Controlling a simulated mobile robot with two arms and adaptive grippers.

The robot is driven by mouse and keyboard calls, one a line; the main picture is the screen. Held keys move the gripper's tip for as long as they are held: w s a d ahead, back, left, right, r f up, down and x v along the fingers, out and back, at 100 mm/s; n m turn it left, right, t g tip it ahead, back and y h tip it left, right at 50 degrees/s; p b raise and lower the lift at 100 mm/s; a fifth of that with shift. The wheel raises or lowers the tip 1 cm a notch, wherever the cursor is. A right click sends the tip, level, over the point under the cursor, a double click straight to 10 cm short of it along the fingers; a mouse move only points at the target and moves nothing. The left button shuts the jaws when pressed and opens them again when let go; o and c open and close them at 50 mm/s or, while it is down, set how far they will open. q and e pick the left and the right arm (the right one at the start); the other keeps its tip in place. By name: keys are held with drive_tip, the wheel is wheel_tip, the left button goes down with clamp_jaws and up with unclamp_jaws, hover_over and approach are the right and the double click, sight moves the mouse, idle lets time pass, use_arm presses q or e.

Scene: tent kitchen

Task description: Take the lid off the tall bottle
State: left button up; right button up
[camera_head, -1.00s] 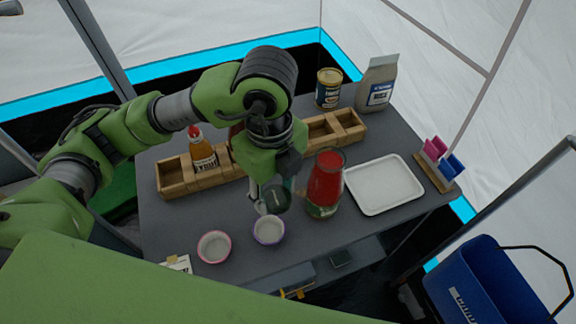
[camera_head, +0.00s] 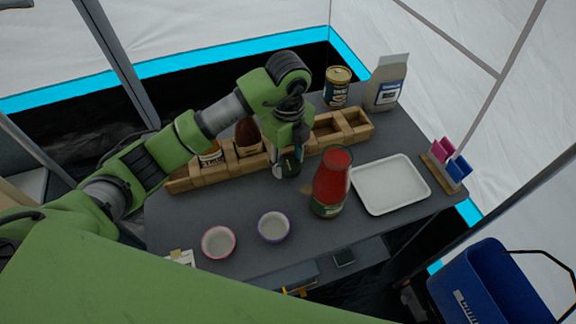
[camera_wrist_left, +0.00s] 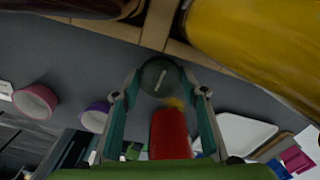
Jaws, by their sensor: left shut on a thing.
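The tall bottle (camera_head: 332,185), red with a dark green lower part, stands upright on the table just right of my left gripper (camera_head: 287,168). No lid shows on its top. In the left wrist view the fingers of my left gripper (camera_wrist_left: 160,80) are shut on a dark round lid (camera_wrist_left: 160,76) with a pale line across it. The lid is held clear of the bottle. A red shape between the fingers in that view looks like the bottle (camera_wrist_left: 170,133). My right gripper is not in view.
A wooden rack (camera_head: 185,181) with sauce bottles is behind my left gripper. A pink bowl (camera_head: 218,242) and a purple bowl (camera_head: 273,228) stand in front. A white tray (camera_head: 390,184) lies to the right. A can (camera_head: 336,88) and a bag (camera_head: 386,83) stand at the back.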

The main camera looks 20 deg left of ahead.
sight(288, 165)
use_arm(q)
drive_tip(key=shift+s+f, duration=0.1)
drive_tip(key=shift+f, duration=1.45)
drive_tip(key=o, duration=1.2)
drive_tip(key=shift+o, duration=0.2)
wheel_tip(288, 165, up, 12)
drive_tip(key=shift+r, duration=0.2)
drive_tip(key=shift+r, duration=0.1)
